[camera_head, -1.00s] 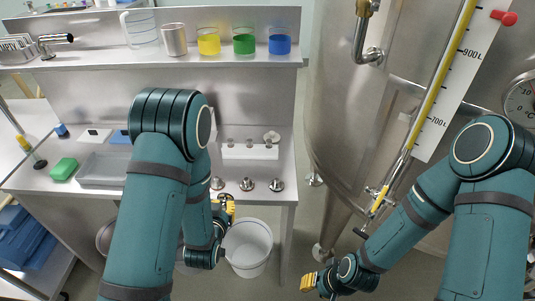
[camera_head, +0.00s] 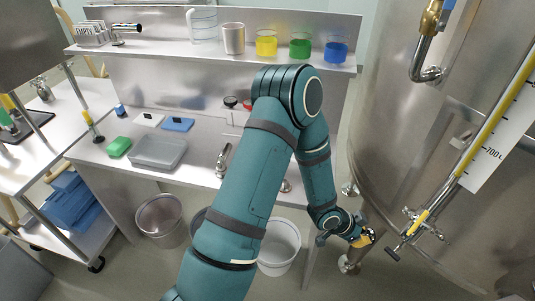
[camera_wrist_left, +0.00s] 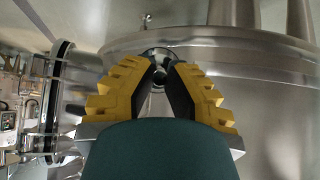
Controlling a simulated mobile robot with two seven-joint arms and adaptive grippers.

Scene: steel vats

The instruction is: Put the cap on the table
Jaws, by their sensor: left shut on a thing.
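My left gripper (camera_head: 366,239) is low at the right, beside the large steel vat (camera_head: 410,130). In the left wrist view its yellow fingers (camera_wrist_left: 160,78) close on a small round steel piece, which looks like the cap (camera_wrist_left: 159,56). The vat's curved steel wall is right behind it, and I cannot tell whether the cap touches the vat's fitting. In the head view the cap is too small to make out. The steel table (camera_head: 198,168) is left of the gripper, partly covered by my left arm. My right gripper is out of view.
On the table lie a grey tray (camera_head: 158,151), a green sponge (camera_head: 119,146) and a blue block (camera_head: 178,124). A white bucket (camera_head: 279,247) and a steel bucket (camera_head: 160,219) stand on the floor. The shelf above holds yellow, green and blue beakers. The vat's valve (camera_head: 422,224) is right of the gripper.

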